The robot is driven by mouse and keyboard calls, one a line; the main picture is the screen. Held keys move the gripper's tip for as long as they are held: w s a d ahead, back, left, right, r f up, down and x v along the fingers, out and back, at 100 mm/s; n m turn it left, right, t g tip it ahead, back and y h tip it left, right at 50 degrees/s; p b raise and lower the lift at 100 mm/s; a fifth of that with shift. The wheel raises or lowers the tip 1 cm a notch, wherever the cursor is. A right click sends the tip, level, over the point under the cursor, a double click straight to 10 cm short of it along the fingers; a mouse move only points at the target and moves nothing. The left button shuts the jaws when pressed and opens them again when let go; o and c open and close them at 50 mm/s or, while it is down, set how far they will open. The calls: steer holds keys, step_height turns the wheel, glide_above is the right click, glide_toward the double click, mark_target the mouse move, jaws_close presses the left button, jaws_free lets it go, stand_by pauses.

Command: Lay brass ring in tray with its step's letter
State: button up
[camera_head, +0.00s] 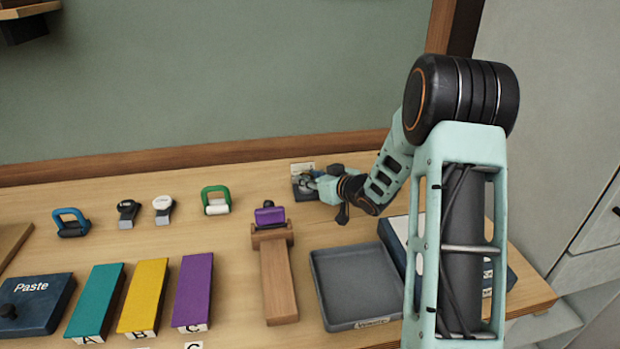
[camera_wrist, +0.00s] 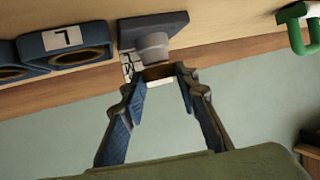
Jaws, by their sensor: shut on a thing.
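My gripper (camera_head: 318,187) is at the back of the bench, at a small dark stand with a white card behind it. In the wrist view its two fingers (camera_wrist: 158,73) are closed on a small brownish piece that looks like the brass ring, seen edge-on beside the stand's grey post (camera_wrist: 152,46). Its full shape is hidden, and I cannot tell whether it touches the post. Teal (camera_head: 95,298), yellow (camera_head: 144,294) and purple (camera_head: 193,288) slabs at the front left carry the letters A, B and C. A shallow grey tray (camera_head: 316,287) is empty; its front label is unreadable.
A wooden stand (camera_head: 279,285) with a purple block lies left of the tray. Blue, dark, white and green (camera_head: 216,200) clamp-like items line the back. A Paste box (camera_head: 36,296) is far left. Dark-blue holders, one marked 7 (camera_wrist: 67,42), are close to my gripper.

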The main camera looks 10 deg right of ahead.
steer(key=shift+f, duration=0.25)
steer(key=o, duration=1)
steer(key=shift+r, duration=0.1)
steer(key=v, duration=1)
steer(key=shift+d, duration=0.2)
steer(key=shift+o, duration=0.6)
steer(key=shift+s+d, duration=0.1)
steer(key=shift+s, duration=0.1)
steer(key=shift+s+b, duration=0.1)
steer(key=shift+b, duration=1)
